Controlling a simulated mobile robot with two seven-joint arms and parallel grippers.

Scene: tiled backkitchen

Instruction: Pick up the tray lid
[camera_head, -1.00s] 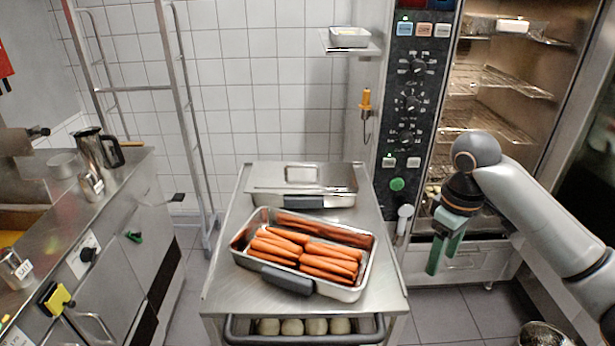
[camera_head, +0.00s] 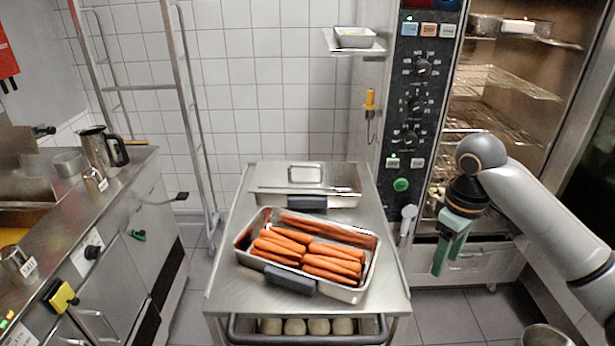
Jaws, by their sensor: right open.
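The metal tray lid (camera_head: 270,178) lies at the back of the steel cart, on what looks like a shallow tray with a dark front handle. A pale rectangular handle stands on top of the lid. My right gripper (camera_head: 448,256) hangs over the floor, to the right of the cart and in front of the oven. Its green fingers point down, open and empty, well apart from the lid. My left gripper is not in view.
An open tray (camera_head: 369,262) of carrots or sausages stands on the cart (camera_head: 222,285) in front of the lid. A drawer below holds several round pale items. A counter (camera_head: 62,235) with jugs is at left. The open oven (camera_head: 500,110) is at right.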

